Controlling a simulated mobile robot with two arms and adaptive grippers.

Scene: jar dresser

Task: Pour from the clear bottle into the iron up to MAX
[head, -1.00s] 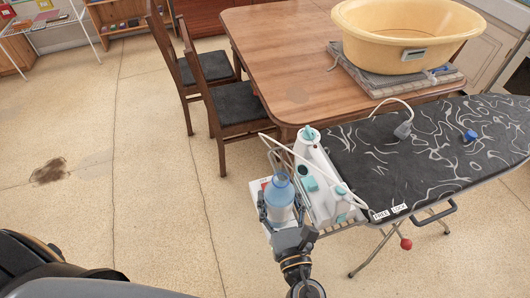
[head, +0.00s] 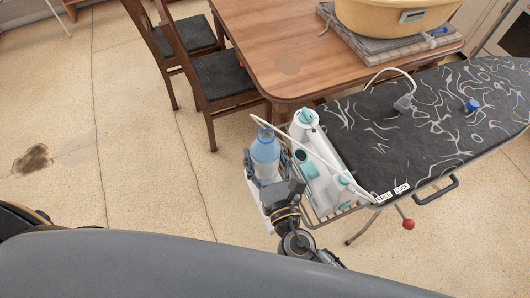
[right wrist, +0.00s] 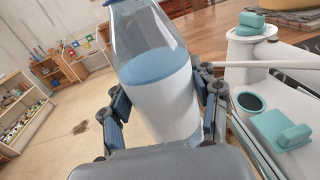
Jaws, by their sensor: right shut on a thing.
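The clear bottle (head: 265,154) has a bluish upper part, a white lower part and a blue rim. My right gripper (head: 270,184) is shut around its lower part and holds it roughly upright, left of the iron. The right wrist view shows the bottle (right wrist: 158,75) between both fingers (right wrist: 165,112). The white and teal iron (head: 318,180) rests at the left end of the ironing board. Its round dark opening shows in the right wrist view (right wrist: 250,102). The MAX mark cannot be made out. My left gripper is out of view.
A white cord loops over the iron. A wooden table (head: 270,50) with a yellow basin (head: 395,15) and chairs (head: 225,75) stand behind.

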